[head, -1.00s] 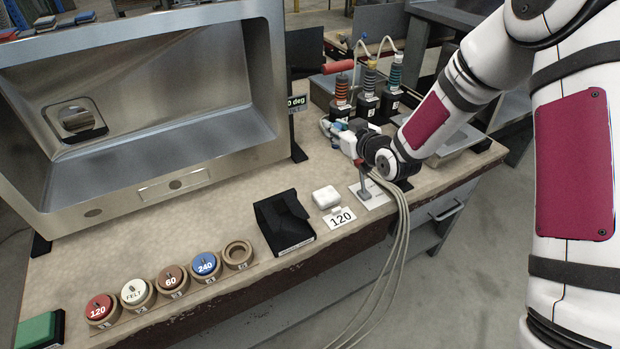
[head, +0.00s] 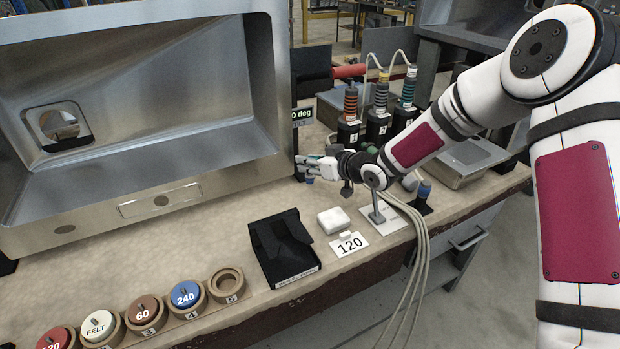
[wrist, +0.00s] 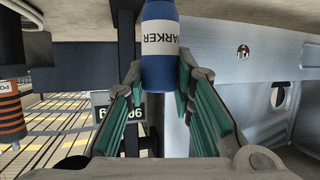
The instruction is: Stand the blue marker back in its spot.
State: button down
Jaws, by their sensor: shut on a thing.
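The blue marker (wrist: 160,70), with a white label reading MARKER, is between the green-padded fingers of my gripper (wrist: 164,84) in the wrist view. The fingers are shut on it, and its far end runs out of the top of the picture. In the head view my gripper (head: 310,166) is at the right end of the sink, above the bench, and only a small blue part of the marker (head: 309,180) shows below the fingers. I cannot make out an empty marker spot for certain.
A black stand with a blue-topped item (head: 424,189) is right of my wrist. A black angled holder (head: 283,248), a white block (head: 333,220) and a row of round discs (head: 186,296) line the front. The steel sink (head: 160,215) is left.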

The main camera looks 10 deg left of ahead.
aim_at(313, 175)
jog(key=shift+f, duration=2.05)
jog(key=shift+f+b, duration=0.15)
jog(key=shift+b, duration=0.15)
jog(key=c, duration=1.4)
grip_release()
jog(key=shift+o, duration=0.2)
jog(key=shift+r, duration=0.2)
jog(key=p+v, duration=0.1)
jog(key=v, duration=1.1)
jog(key=shift+p, duration=0.3)
jog(key=shift+d, duration=0.1)
